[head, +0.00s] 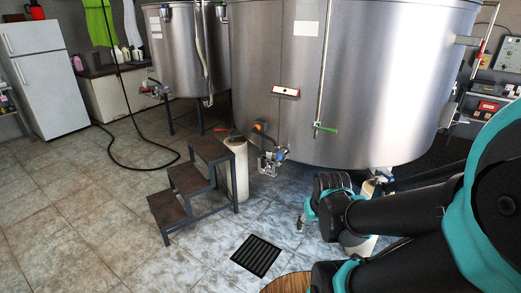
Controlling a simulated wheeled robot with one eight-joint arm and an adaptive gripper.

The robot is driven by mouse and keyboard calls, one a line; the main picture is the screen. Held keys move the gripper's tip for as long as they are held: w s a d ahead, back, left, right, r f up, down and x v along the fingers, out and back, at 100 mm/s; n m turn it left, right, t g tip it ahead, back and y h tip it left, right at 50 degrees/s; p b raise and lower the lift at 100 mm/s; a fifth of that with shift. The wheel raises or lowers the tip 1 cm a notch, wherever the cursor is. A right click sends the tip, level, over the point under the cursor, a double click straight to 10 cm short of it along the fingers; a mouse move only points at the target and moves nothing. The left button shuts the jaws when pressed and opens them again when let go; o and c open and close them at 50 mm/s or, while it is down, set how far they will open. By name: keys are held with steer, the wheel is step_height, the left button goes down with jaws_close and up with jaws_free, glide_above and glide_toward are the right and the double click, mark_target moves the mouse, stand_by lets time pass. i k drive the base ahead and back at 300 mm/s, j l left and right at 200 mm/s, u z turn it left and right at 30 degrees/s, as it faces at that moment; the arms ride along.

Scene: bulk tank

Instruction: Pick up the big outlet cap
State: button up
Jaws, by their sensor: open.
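The big steel tank (350,80) has an outlet fitting (268,165) low on its front left, with a bluish part on top. Its dark grey front end may be the big outlet cap, but it is too small to tell. A second outlet fitting (155,89) shows on the smaller tank (178,50) behind. My black and teal arm reaches in from the right, its folded links in front of the big tank's lower right. I cannot make out my gripper's fingers among these links. Nothing visibly touches the big tank's outlet.
A dark three-step stool (186,182) stands left of the big tank's outlet, with a pale cylinder (237,170) beside it. A floor drain (257,255) lies in front. A black hose (135,164) crosses the tiles. A white fridge (43,78) stands far left.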

mark_target(266, 164)
steer(key=i+j, duration=0.15)
steer(key=i, duration=0.25)
steer(key=i+j, duration=0.15)
steer(key=i, duration=0.2)
steer(key=i+j, duration=0.1)
steer(key=i, duration=0.3)
